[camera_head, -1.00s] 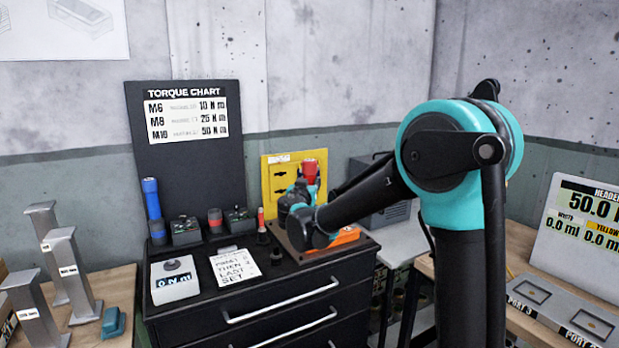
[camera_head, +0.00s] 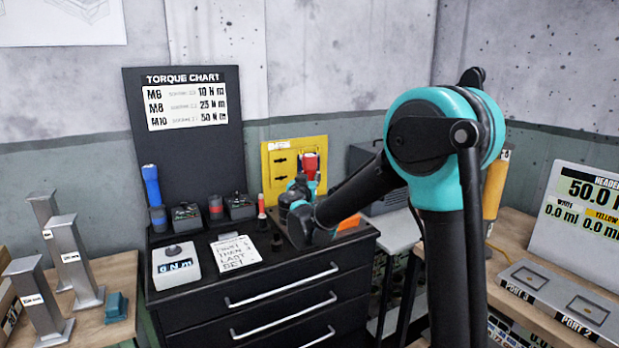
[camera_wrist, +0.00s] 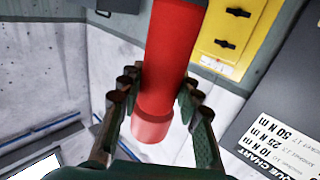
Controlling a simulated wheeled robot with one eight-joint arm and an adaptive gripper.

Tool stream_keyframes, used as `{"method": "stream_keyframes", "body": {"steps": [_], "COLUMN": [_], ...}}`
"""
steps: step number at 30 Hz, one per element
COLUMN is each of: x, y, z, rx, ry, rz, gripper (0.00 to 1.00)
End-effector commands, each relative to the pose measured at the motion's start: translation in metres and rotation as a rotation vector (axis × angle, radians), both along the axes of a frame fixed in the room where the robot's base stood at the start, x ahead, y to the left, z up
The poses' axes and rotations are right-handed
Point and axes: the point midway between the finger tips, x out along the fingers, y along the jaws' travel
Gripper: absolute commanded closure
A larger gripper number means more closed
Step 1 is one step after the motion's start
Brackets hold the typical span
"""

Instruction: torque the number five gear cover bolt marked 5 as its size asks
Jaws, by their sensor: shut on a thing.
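My gripper (camera_wrist: 155,95) is shut on a red cylindrical handle (camera_wrist: 170,60) in the wrist view. In the head view, red (camera_head: 310,163) shows at my gripper (camera_head: 303,185), in front of the yellow board. The rest of the held tool is hard to make out. An orange part (camera_head: 348,224) on the black cabinet is mostly hidden behind my arm. No bolt or number 5 can be made out. The torque chart (camera_head: 183,79) on the dark backboard reads M6 10 N m, M8 25 N m, M10 50 N m.
The cabinet top (camera_head: 215,275) holds a white tester reading 0 N m (camera_head: 177,268), a written card (camera_head: 236,251), a blue-handled tool (camera_head: 152,190) and small black boxes. A yellow board (camera_head: 278,165) stands behind. Grey posts (camera_head: 75,260) stand left; a port bench (camera_head: 560,300) is right.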

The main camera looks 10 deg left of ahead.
Motion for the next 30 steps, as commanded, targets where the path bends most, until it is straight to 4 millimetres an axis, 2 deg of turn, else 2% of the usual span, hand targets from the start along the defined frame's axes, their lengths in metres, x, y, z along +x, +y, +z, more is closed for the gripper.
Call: {"method": "stream_keyframes", "body": {"steps": [30], "x": [0.000], "y": [0.000], "z": [-0.011], "rx": [-0.001], "ry": [0.000], "rz": [0.000], "gripper": [1.00]}}
